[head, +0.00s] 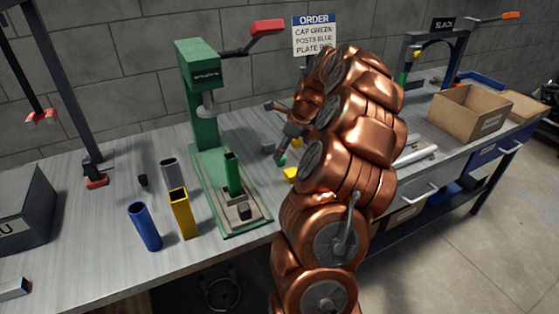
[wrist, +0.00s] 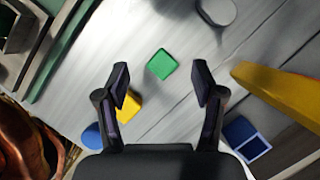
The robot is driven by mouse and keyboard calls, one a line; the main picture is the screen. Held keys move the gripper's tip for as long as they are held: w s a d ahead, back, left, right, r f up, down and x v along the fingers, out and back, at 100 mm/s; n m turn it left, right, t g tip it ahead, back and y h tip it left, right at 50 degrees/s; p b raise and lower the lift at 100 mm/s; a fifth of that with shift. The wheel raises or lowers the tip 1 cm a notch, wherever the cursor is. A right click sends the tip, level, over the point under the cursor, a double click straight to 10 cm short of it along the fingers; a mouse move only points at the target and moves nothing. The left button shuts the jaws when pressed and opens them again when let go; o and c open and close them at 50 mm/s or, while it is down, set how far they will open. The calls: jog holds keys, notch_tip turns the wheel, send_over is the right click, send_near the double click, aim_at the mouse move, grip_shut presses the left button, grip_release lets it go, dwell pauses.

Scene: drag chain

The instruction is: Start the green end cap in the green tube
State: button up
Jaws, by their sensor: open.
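The green end cap (wrist: 162,64) lies on the bench top, a small squarish green block in the wrist view. It also shows in the head view (head: 281,160), just below my gripper (head: 283,148). My gripper (wrist: 162,82) is open and empty, with its two fingers to the left and right of the cap in the picture. Whether the fingertips are level with the cap, I cannot tell. The green tube (head: 232,174) is a square tube standing upright in a fixture on the base of the green press (head: 204,103), its open end up.
Blue (head: 144,227), yellow (head: 182,213) and grey (head: 170,170) tubes stand left of the press. A yellow piece (wrist: 128,105) lies close to my left-hand finger in the wrist view. Blue pieces, a grey round piece and a long yellow bar (wrist: 280,90) surround the cap.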

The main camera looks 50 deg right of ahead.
jog(key=x, duration=0.4)
jog(key=shift+s+d+f+p, duration=0.2)
jog(key=shift+s+f+p, duration=0.05)
jog(key=shift+f+p, duration=0.1)
jog(key=shift+c, duration=0.2)
jog(key=c, duration=0.9)
